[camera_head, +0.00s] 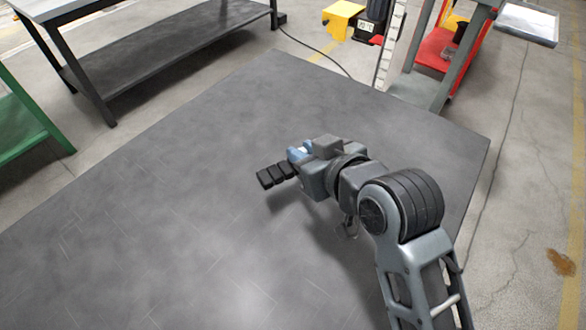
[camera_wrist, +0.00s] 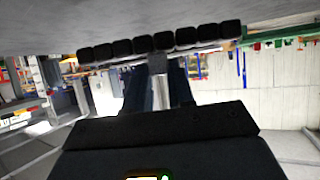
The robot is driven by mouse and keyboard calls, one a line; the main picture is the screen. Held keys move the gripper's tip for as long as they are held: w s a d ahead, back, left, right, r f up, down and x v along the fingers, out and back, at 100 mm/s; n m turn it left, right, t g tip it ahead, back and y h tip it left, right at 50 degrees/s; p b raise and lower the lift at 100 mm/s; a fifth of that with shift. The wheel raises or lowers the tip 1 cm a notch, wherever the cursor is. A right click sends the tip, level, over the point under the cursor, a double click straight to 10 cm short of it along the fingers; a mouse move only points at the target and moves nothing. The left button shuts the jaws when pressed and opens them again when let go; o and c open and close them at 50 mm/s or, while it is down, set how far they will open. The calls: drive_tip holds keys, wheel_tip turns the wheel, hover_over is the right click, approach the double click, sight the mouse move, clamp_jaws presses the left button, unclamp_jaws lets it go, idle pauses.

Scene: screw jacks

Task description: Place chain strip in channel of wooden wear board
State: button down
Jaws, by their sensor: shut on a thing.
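The chain strip (camera_head: 276,174) is a short row of black block-like links. My gripper (camera_head: 298,158) is shut on it and holds it out to the left of my arm, above the dark grey floor mat. In the wrist view the chain strip (camera_wrist: 118,49) spans the upper part as a row of several black links, with my gripper (camera_wrist: 160,68) on it near its middle. In the head view, part of the strip is hidden by the gripper. I see no wooden wear board or channel in either view.
The dark grey mat (camera_head: 150,200) is bare around my arm. A dark metal bench (camera_head: 165,70) stands at the back left and a green frame (camera_head: 22,125) at the left edge. A red and grey stand (camera_head: 440,55) and a yellow object (camera_head: 343,18) are at the back right.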

sight(293, 171)
drive_tip(key=shift+w+a+f, duration=0.1)
drive_tip(key=shift+a+f, duration=0.15)
drive_tip(key=shift+a, duration=0.25)
drive_tip(key=shift+w+a+f, duration=0.1)
drive_tip(key=shift+a+f, duration=0.15)
drive_tip(key=shift+a, duration=0.25)
drive_tip(key=shift+a+f, duration=0.1)
drive_tip(key=shift+f, duration=2)
drive_tip(key=shift+f, duration=0.1)
drive_tip(key=c, duration=1)
unclamp_jaws()
drive_tip(key=shift+f, duration=0.1)
drive_tip(key=v, duration=1.2)
drive_tip(key=shift+s, duration=0.1)
